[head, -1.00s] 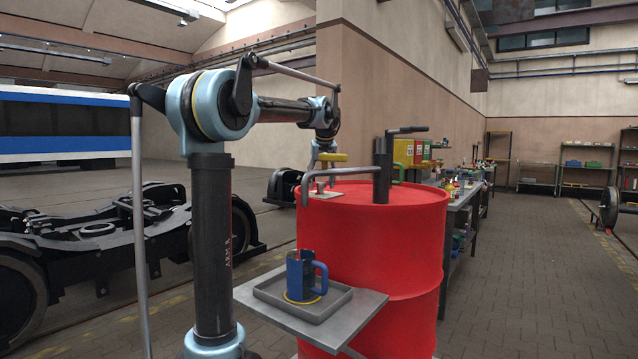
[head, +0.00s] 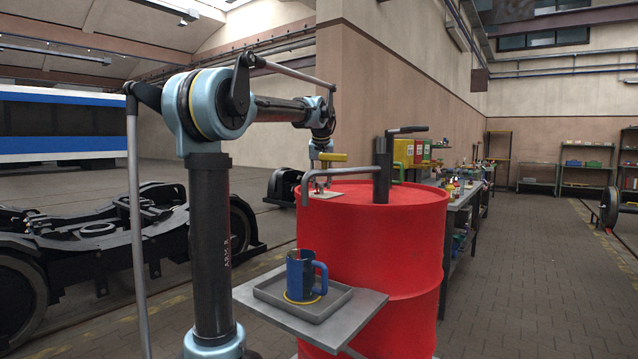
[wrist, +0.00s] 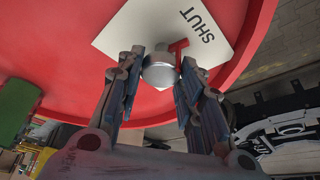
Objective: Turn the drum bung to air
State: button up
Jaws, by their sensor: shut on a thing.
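The drum bung (wrist: 158,70) is a round grey knob on the drum's red top, seen in the wrist view. A small red pointer (wrist: 178,46) beside it points toward the word SHUT on a white plate (wrist: 140,25). The red drum (head: 400,225) stands upright. My gripper (wrist: 160,75) has one finger on each side of the bung and is shut on it. In the head view my gripper (head: 321,181) reaches down to the plate near the drum's left rim, and the bung is mostly hidden there.
A hand pump (head: 382,170) with a curved grey spout stands on the drum top, close to my gripper. A blue mug (head: 303,274) sits in a grey tray (head: 268,291) on a shelf at the drum's front. A bench (head: 462,205) stands behind.

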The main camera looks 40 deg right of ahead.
jog(key=m+g+h, duration=0.1)
jog(key=m, duration=0.3)
jog(key=shift+w+a, duration=0.15)
jog(key=m, duration=0.2)
jog(key=m+g, duration=0.1)
jog(key=m, duration=0.1)
jog(key=shift+w+g+h, duration=0.1)
jog(key=shift+g+h, duration=0.2)
jog(key=m+g, duration=0.1)
jog(key=m, duration=0.3)
jog(key=shift+w+m+g, duration=0.15)
jog(key=shift+m+g, duration=0.15)
jog(key=shift+g, duration=0.1)
jog(key=shift+m+g, duration=0.5)
jog(key=shift+m, duration=1.1)
jog(key=o, duration=1)
jog(key=shift+w, duration=0.1)
jog(key=shift+o, duration=0.2)
jog(key=shift+r, duration=0.15)
